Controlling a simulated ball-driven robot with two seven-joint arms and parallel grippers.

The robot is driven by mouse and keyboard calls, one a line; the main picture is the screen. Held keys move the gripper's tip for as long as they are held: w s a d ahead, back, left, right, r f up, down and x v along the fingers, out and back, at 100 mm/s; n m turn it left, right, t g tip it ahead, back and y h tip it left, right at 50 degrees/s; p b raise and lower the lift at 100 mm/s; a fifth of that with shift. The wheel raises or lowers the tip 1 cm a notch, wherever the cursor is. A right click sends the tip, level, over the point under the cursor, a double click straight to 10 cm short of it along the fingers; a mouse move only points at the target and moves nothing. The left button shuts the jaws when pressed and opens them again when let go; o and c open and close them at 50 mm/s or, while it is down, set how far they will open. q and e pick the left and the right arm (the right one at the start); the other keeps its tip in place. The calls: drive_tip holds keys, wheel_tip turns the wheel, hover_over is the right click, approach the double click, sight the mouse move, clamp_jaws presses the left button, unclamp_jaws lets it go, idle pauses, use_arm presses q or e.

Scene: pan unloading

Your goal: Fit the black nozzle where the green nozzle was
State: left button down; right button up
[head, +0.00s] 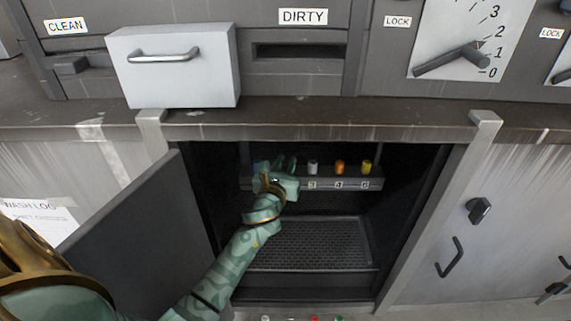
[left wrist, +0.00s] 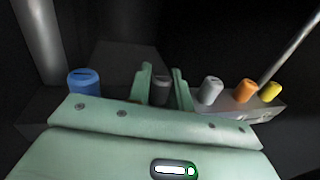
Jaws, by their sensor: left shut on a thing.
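My left gripper (head: 290,168) reaches in to the rack's left part. In the left wrist view its two fingers (left wrist: 162,90) are shut on a dark nozzle (left wrist: 161,92), which looks like the black nozzle. Whether its lower end is seated in the rack is hidden. A blue nozzle (left wrist: 84,82) stands to the left. Grey (head: 312,167), orange (head: 339,167) and yellow (head: 365,167) nozzles stand upright to the right. My right gripper is not in view.
The cabinet door (head: 135,235) stands open on the left, close to my left arm. A perforated tray (head: 310,245) lies below the rack. Small coloured things, including a red one (head: 314,318), show at the bottom edge. A counter edge (head: 320,125) runs above the opening.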

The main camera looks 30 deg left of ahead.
use_arm(q)
drive_tip(key=c, duration=1.2)
unclamp_jaws()
drive_tip(key=v, duration=1.6)
drive_tip(key=shift+s, duration=0.25)
drive_tip(key=shift+f, duration=0.1)
